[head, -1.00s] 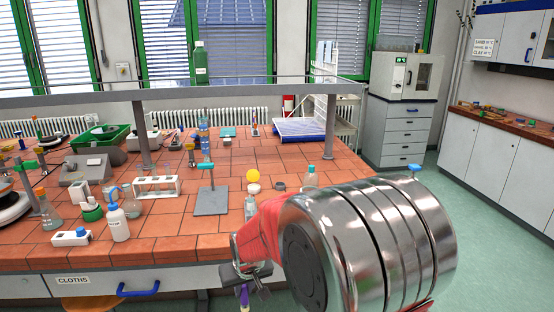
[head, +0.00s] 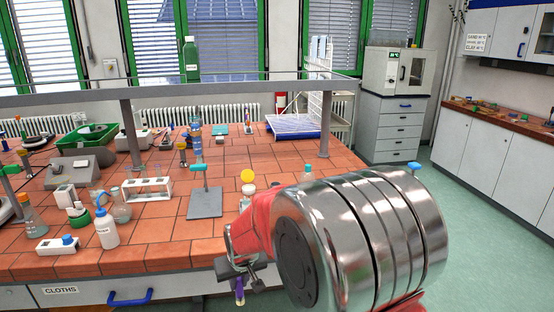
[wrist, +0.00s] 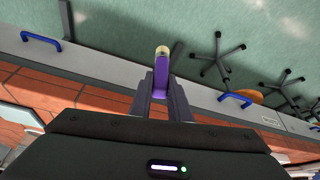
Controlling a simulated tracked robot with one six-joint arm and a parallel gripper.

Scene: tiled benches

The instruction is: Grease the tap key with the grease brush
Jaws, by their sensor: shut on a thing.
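My gripper (head: 240,275) is in front of the tiled bench's front edge, low in the head view, with its fingers pointing down. It is shut on the grease brush (head: 240,291), whose purple handle shows below the fingers. In the wrist view the gripper (wrist: 163,95) holds the brush (wrist: 163,65) between its two dark fingers, with a pale, rounded end beyond the purple part. That end appears over the floor and bench front, touching nothing that I can see. I cannot pick out the tap key for certain in either view.
The tiled bench (head: 150,236) carries a stand with a grey base (head: 205,203), a white wash bottle (head: 107,229), a tube rack (head: 148,188) and a yellow-topped bottle (head: 248,177). A shelf spans the bench behind them. Bare tiles show around the stand. My arm hides the bench's right part.

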